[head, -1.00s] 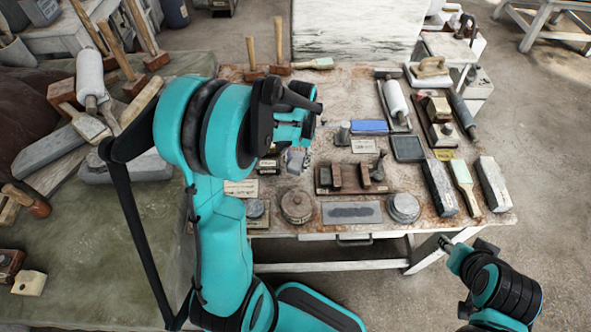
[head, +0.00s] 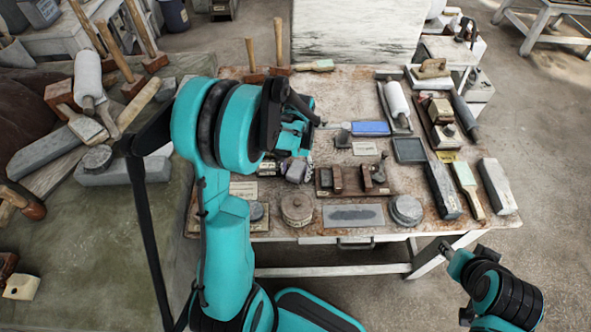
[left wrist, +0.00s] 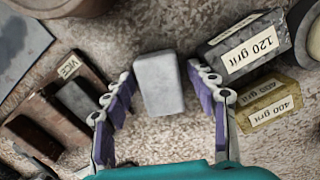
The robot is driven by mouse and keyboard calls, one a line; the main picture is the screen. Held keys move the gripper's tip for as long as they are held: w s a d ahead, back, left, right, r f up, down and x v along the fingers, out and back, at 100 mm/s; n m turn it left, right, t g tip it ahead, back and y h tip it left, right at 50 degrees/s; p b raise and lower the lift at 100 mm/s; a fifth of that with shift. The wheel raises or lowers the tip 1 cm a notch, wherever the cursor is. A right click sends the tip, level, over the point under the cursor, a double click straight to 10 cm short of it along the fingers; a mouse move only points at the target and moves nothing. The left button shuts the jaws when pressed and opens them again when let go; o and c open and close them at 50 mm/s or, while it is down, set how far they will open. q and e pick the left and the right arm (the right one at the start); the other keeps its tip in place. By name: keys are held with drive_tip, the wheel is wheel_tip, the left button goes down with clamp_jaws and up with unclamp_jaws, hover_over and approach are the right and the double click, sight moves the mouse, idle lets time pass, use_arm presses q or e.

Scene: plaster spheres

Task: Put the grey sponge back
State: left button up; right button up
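A light grey block (left wrist: 159,84), which looks like the grey sponge, lies on the worn tabletop in the left wrist view. My left gripper (left wrist: 160,76) is open, with one purple-padded finger on each side of the block.
Dark "120 grit" (left wrist: 241,47) and yellow "400 grit" (left wrist: 268,100) blocks lie close right of my left gripper. A wooden rack (left wrist: 63,103) is close on its left. On the table (head: 345,83) are also a blue block (head: 370,128) and a round tin (head: 297,207).

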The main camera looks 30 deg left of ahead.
sight(297, 167)
use_arm(q)
drive_tip(key=shift+r, duration=0.1)
drive_tip(key=shift+r+p, duration=0.25)
drive_tip(key=shift+p, duration=0.05)
wheel_tip(297, 167, up, 11)
drive_tip(key=w+p, duration=0.1)
drive_tip(key=p, duration=0.2)
drive_tip(key=s+d+r+m+t, duration=0.1)
drive_tip(key=s+d+r+t, duration=0.6)
drive_tip(key=s+d, duration=0.3)
drive_tip(key=shift+s+d+r+m+t, duration=0.3)
drive_tip(key=shift+s+r+m+t, duration=0.1)
drive_tip(key=shift+s+t, duration=0.35)
